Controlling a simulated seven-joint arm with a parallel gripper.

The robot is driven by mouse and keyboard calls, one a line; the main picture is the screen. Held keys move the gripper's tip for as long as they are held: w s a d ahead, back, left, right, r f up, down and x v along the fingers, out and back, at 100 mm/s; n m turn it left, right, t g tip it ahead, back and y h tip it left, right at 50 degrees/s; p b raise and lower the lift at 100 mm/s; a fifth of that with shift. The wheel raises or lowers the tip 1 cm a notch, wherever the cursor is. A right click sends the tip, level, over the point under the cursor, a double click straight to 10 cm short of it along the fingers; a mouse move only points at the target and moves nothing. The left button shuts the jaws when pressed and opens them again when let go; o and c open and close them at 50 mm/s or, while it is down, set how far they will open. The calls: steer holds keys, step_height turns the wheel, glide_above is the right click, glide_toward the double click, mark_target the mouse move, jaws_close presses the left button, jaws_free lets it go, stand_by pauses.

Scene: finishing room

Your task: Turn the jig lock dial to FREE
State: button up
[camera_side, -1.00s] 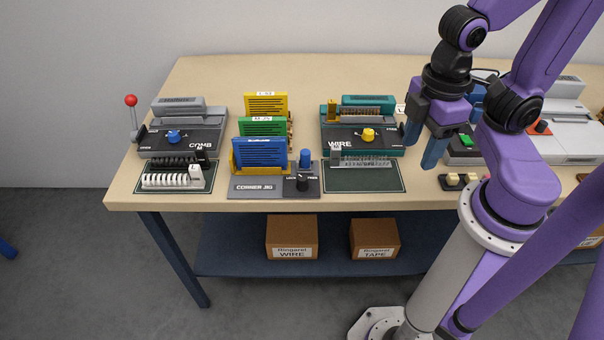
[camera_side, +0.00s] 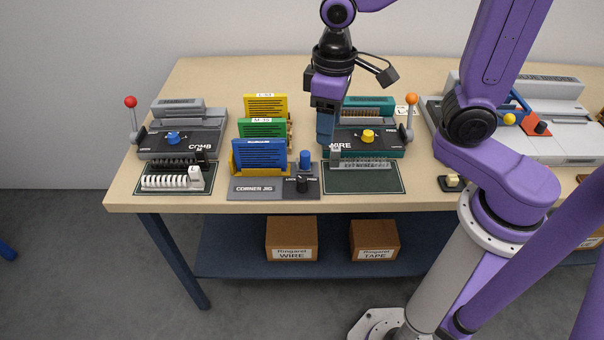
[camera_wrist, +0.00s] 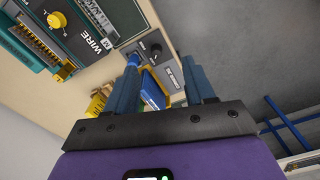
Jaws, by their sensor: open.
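The corner jig (camera_side: 258,187) is a grey plate at the table's front edge, with a blue card guide (camera_side: 260,155) standing in a yellow holder. Its black lock dial (camera_side: 302,184) sits at the plate's right end, between small labels. I cannot read which label the dial points to. A blue knob (camera_side: 305,158) stands just behind it. In the wrist view the dial (camera_wrist: 156,49) shows beyond my fingers, left of the gap's middle. My gripper (camera_side: 325,142) is open and empty, above and behind the dial, near the WIRE machine's left side. It also shows in the wrist view (camera_wrist: 160,75).
The teal WIRE machine (camera_side: 375,145) with a yellow dial and orange-knobbed lever stands right of the jig. The grey COMB machine (camera_side: 180,135) stands left. Green (camera_side: 262,128) and yellow (camera_side: 266,104) guides stand behind the blue one. A dark mat (camera_side: 385,182) lies to the right.

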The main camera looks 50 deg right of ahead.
mark_target(302, 179)
steer(key=shift+w+a+f+m, duration=0.1)
steer(key=shift+w+a+m, duration=0.05)
steer(key=shift+w+m, duration=0.8)
steer(key=shift+w+a+f+m, duration=0.1)
steer(key=shift+w+a+m, duration=0.1)
steer(key=shift+w+m, duration=0.75)
steer(key=shift+w+a+f+m, duration=0.1)
steer(key=shift+w+a+m, duration=0.05)
steer(key=shift+w+m, duration=0.75)
step_height(302, 179, down, 17)
steer(key=shift+w+f, duration=0.1)
steer(key=shift+f, duration=0.05)
jaws_close()
